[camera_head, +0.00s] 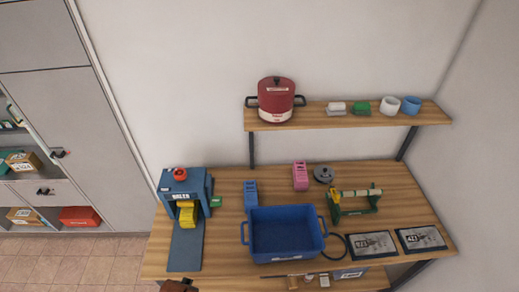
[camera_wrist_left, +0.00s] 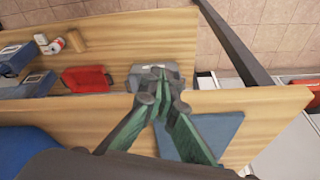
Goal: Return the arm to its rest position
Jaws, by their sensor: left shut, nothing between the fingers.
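My left gripper (camera_wrist_left: 163,92) shows in the left wrist view, its two green fingers shut together with nothing between them. It is over the wooden table's edge strip (camera_wrist_left: 270,101), near a blue mat (camera_wrist_left: 205,135) on the right. A grey box (camera_wrist_left: 180,72) lies beyond the fingertips. In the head view no arm is clearly seen; a small dark brown shape (camera_head: 177,286) at the bottom edge is too cut off to name. My right gripper is in neither view.
The wooden table (camera_head: 225,225) holds a blue machine (camera_head: 183,195), a blue bin (camera_head: 284,232), a green-framed device (camera_head: 354,199) and two flat dark packages (camera_head: 371,246). A shelf (camera_head: 345,120) above bears a red pot (camera_head: 276,100). A dark table leg (camera_wrist_left: 232,42) shows in the wrist view.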

